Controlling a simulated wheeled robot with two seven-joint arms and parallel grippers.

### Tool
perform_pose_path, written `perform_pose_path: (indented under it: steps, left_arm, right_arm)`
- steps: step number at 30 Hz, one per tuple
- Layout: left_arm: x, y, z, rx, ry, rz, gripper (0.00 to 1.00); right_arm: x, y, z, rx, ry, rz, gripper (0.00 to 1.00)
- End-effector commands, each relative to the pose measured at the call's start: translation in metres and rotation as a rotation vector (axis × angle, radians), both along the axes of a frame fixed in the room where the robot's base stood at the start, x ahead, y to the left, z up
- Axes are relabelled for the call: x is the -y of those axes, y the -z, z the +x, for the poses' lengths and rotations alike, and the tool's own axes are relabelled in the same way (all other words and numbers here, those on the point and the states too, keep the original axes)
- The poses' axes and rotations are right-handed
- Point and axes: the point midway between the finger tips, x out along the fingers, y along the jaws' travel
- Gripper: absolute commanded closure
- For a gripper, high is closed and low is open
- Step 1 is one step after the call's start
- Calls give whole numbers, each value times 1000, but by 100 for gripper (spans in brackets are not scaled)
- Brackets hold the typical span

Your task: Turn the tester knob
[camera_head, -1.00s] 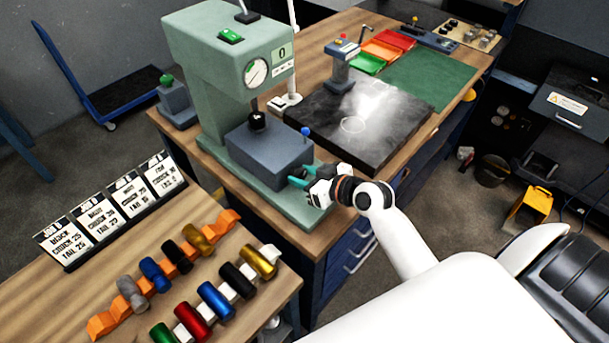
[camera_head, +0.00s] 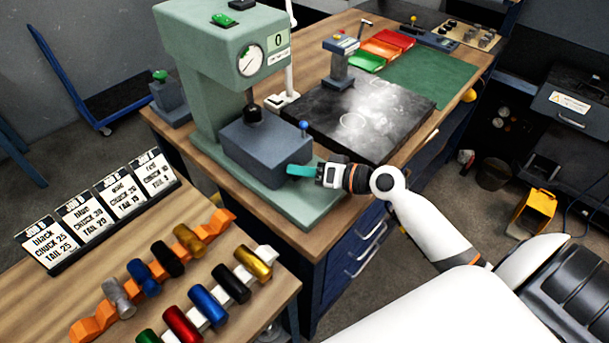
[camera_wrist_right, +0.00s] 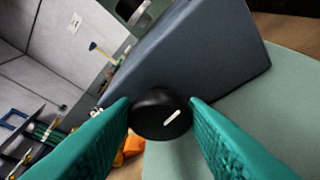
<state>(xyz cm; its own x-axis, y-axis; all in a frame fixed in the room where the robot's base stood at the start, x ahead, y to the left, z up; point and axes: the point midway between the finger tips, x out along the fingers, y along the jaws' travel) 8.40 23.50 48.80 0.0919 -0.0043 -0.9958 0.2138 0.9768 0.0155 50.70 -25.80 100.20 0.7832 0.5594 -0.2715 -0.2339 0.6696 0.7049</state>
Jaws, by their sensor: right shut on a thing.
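The tester knob (camera_wrist_right: 160,113) is a round black knob with a white mark line, on the side of a blue-grey block, in the right wrist view. The mark lies slanted, up to the right. My right gripper's teal fingers (camera_wrist_right: 160,118) are on both sides of the knob, shut on it. In the head view my right gripper (camera_head: 300,171) is at the right side of the block (camera_head: 255,150), and the knob is hidden there. The block sits on the green tester (camera_head: 205,85), which has a dial gauge (camera_head: 250,60) and a display reading 0. My left gripper is not in view.
A blue-topped lever (camera_head: 304,126) stands just above my right gripper. A dark plate (camera_head: 385,135) with a small instrument lies behind. The front left bench holds colored cylinders on an orange rack (camera_head: 85,330) and a white rack, beside job cards (camera_head: 95,210).

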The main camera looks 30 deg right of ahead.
Motion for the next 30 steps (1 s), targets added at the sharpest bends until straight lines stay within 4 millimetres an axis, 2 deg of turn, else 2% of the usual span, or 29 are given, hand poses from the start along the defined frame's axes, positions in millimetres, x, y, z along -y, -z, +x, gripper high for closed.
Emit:
perform_pose_path:
  steps: [6,20,21,24,30]
  left_arm:
    - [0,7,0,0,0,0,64]
    - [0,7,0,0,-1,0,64]
    - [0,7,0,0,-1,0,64]
    - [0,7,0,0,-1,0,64]
    - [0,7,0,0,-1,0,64]
  right_arm:
    - [1,0,1,-16,1,52,83]
    - [1,-1,1,-19,2,63,83]
    - [1,-1,1,-20,2,63,57]
    - [1,-1,1,-20,2,63,41]
    - [1,0,0,-21,1,62,40]
